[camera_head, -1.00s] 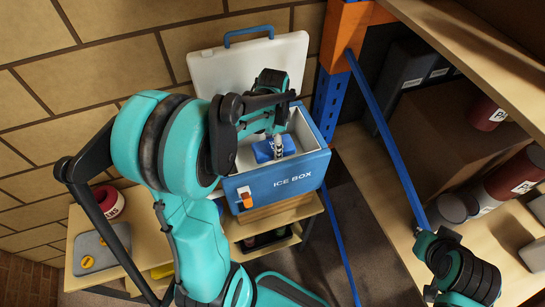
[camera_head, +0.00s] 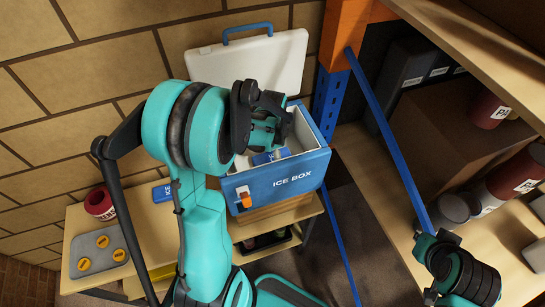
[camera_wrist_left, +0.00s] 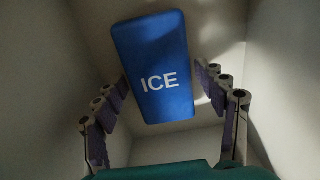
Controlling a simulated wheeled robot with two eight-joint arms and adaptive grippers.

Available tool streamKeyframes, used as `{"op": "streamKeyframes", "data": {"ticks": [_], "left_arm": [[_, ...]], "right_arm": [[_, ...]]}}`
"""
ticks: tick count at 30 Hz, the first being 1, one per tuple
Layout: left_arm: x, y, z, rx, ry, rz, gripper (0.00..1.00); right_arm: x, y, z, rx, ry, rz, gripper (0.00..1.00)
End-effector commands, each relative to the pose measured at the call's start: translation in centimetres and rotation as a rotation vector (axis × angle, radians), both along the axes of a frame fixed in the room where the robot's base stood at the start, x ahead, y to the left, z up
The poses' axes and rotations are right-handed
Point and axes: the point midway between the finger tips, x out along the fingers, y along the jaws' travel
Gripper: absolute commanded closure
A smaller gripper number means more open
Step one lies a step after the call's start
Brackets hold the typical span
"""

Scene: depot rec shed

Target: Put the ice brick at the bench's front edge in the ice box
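The blue ice box (camera_head: 276,183) stands with its white lid (camera_head: 250,64) raised behind it. A blue brick marked ICE (camera_wrist_left: 154,75) lies inside, between white walls; part of it shows in the head view (camera_head: 264,158). My left gripper (camera_head: 268,140) is at the box mouth, pointing down into it. In the wrist view its fingers (camera_wrist_left: 164,92) are spread either side of the brick, which appears loose beyond them. Another blue brick (camera_head: 163,193) lies on the wooden bench (camera_head: 150,222). My right gripper (camera_head: 430,268) is at the lower right; its fingers are unclear.
A red round container (camera_head: 100,203) and a grey tray with yellow discs (camera_head: 98,252) are on the bench's left part. An orange and blue rack post (camera_head: 341,40) stands right of the box. Shelves at the right hold red tins (camera_head: 487,112) and a brown carton (camera_head: 440,140).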

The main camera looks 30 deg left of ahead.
Motion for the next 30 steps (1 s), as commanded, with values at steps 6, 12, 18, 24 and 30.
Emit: {"op": "streamKeyframes", "data": {"ticks": [6, 12, 18, 24, 30], "left_arm": [[0.0, 0.0, 0.1, 0.000, 0.000, 0.000, 0.18], [0.0, 0.0, 0.6, 0.000, 0.000, 0.000, 0.18], [0.0, 0.0, 4.3, 0.000, 0.000, 0.000, 0.18], [0.0, 0.0, 8.8, 0.000, 0.000, 0.000, 0.18], [0.0, 0.0, 11.6, 0.000, 0.000, 0.000, 0.18]], "right_arm": [[0.0, 0.0, 0.1, 0.000, 0.000, 0.000, 1.00], [0.0, 0.0, 0.6, 0.000, 0.000, 0.000, 1.00], [0.0, 0.0, 1.3, 0.000, 0.000, 0.000, 1.00], [0.0, 0.0, 2.1, 0.000, 0.000, 0.000, 1.00], [0.0, 0.0, 2.6, 0.000, 0.000, 0.000, 1.00]]}}
